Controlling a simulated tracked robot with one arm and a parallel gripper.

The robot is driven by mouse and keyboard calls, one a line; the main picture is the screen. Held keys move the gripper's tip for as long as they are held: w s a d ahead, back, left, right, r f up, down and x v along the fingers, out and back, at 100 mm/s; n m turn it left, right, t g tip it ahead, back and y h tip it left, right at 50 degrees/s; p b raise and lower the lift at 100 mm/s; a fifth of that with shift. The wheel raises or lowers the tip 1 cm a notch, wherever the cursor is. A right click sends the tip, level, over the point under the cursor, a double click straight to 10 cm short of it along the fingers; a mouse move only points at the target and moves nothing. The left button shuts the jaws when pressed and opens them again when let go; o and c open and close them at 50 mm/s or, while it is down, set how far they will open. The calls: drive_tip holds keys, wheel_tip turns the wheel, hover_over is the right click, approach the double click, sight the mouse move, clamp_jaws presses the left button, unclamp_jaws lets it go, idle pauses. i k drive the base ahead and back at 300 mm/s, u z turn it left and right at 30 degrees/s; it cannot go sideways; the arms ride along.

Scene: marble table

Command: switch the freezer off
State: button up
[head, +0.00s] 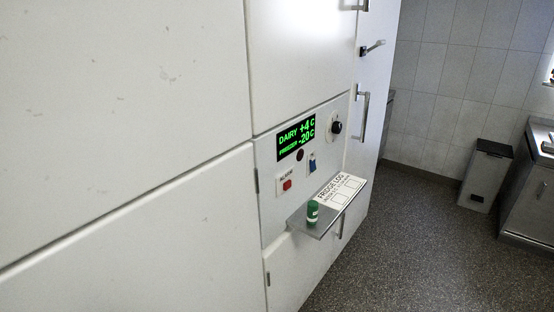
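A white control panel (268,215) is set in the front of a tall white cabinet. Its display (296,138) reads "DAIRY +4 C" and "FREEZER -20 C" in green. Below the display are a small dark red round part (299,155), a blue switch (312,163) on a light plate and a red button (287,185) labelled "ALARM". A black knob (336,128) on a pale round plate is to the right of the display. The labels by the switch and knob are too small to read. My gripper is not in view.
A metal shelf (306,226) juts out below the controls, with a green-capped small container (312,212) and a "FRIDGE LOG" card (340,190) on it. Door handles (361,116) stick out at right. A grey bin (486,175) stands by the tiled wall. The speckled floor (400,250) is clear.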

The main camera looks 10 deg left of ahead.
sight(313, 168)
drive_tip(key=z, duration=0.1)
drive_tip(key=k, duration=0.6)
drive_tip(key=z, duration=0.5)
drive_tip(key=i, duration=1.65)
drive_tip(key=u, duration=0.75)
